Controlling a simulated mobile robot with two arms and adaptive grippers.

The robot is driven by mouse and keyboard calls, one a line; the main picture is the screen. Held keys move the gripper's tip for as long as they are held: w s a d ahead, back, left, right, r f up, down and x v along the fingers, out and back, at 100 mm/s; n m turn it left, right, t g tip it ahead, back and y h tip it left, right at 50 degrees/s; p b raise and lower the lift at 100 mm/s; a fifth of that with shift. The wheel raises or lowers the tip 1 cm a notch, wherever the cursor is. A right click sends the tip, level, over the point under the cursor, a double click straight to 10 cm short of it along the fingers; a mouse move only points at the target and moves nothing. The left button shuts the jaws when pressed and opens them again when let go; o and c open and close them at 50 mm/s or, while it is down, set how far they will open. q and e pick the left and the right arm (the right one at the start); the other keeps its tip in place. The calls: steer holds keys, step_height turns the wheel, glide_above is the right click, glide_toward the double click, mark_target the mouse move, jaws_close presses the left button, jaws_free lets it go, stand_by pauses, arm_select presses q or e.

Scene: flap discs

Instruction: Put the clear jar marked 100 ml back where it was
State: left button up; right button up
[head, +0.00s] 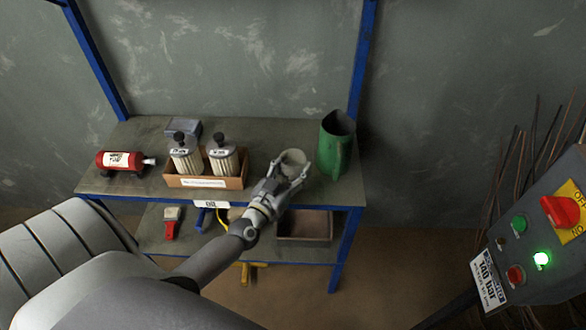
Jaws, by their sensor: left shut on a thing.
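My left gripper (291,168) reaches over the right half of the shelf's top board, left of the green jug. Its fingers are closed around a pale, see-through round thing, which looks like the clear jar (293,157). The fingers hide much of it, and no 100 ml mark can be read. I cannot tell whether its base touches the board. My right gripper is not in view.
A tray (305,224) sits below. A control panel (535,240) stands at right.

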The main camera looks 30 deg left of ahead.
arm_select(q)
steer(key=o, duration=1.1)
steer(key=shift+f, duration=0.1)
steer(key=s, duration=0.8)
steer(key=s+d, duration=0.1)
steer(key=s, duration=0.3)
